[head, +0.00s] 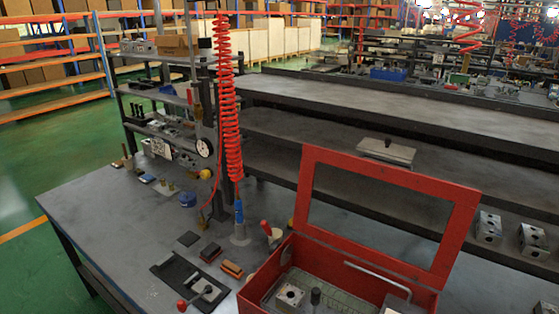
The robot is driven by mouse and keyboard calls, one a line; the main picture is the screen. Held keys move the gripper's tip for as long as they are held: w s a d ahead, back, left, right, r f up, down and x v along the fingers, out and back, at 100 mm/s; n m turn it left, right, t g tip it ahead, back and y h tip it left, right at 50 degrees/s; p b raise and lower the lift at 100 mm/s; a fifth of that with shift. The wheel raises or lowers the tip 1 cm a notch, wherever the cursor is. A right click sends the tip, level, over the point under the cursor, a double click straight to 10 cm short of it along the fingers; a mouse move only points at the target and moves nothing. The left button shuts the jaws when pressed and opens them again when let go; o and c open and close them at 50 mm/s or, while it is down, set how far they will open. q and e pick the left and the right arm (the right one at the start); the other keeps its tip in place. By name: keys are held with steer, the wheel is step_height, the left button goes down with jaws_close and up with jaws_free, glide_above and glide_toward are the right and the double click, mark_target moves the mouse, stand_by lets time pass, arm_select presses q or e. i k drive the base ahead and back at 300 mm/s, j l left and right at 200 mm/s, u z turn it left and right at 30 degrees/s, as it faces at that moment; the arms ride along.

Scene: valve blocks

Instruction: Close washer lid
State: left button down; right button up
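The washer is a red box (262,281) at the bottom centre-right of the head view, cut off by the lower edge. Its lid (311,177), a red frame around a large window, stands raised and open at the back of the box. Inside the box are a metal wire basket (323,284), a metal valve block (290,296) with holes, and a dark knobbed part (315,297). A light bent bar (378,278) shows in front of the lid's lower edge. Neither of my grippers is in view.
A grey workbench (110,220) extends left of the washer, with a black mat (180,275) and small blocks (231,269). A red coiled hose (228,100) hangs behind it. Metal valve blocks (488,228) sit on a shelf at right. The bench's left part is mostly free.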

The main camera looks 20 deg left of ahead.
mark_target(466, 200)
steer(key=j+u, duration=0.1)
steer(key=j, duration=1.65)
